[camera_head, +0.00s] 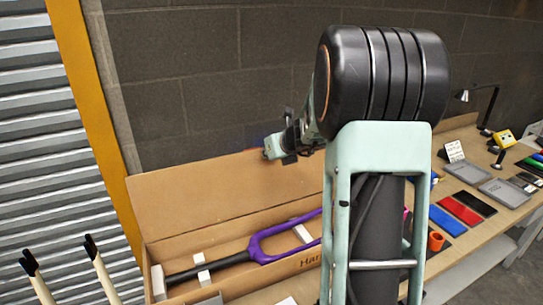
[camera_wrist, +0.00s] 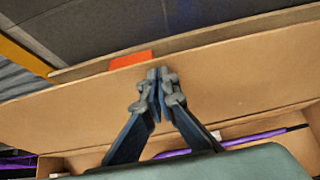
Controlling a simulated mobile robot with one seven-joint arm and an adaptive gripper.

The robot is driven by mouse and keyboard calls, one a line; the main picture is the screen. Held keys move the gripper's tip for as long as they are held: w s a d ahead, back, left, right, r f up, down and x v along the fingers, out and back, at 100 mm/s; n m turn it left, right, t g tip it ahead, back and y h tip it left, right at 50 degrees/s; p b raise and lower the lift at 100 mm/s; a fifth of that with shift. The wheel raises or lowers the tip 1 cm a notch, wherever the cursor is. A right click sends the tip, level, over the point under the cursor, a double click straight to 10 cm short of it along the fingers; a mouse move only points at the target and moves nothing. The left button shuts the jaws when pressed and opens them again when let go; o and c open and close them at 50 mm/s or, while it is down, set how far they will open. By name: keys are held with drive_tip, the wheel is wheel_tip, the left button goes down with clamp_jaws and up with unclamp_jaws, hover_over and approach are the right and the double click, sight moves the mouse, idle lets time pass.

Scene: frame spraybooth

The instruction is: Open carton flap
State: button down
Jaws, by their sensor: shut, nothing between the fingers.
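A long brown carton (camera_head: 240,283) lies open on the bench, with part of a printed word on its front side. Its flap (camera_head: 190,197) stands raised along the back, leaning toward the wall; it also fills the middle of the wrist view (camera_wrist: 80,115). A purple and black fork (camera_head: 270,246) lies inside the carton with white blocks around it. My gripper (camera_wrist: 158,78) is shut and empty, its fingertips together in front of the flap near its upper edge. Whether they touch it I cannot tell. In the head view my arm hides the carton's right end and the fingertips are unclear.
An orange patch (camera_wrist: 130,60) shows at the flap's upper edge. Blue (camera_head: 446,221), red (camera_head: 459,209) and black pads, grey trays (camera_head: 466,173) and a lamp (camera_head: 490,105) are on the bench at the right. A block wall (camera_head: 180,80) stands close behind the carton.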

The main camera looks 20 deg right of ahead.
drive_tip(key=shift+w+f, duration=0.1)
drive_tip(key=shift+w, duration=0.75)
drive_tip(key=shift+s, duration=0.1)
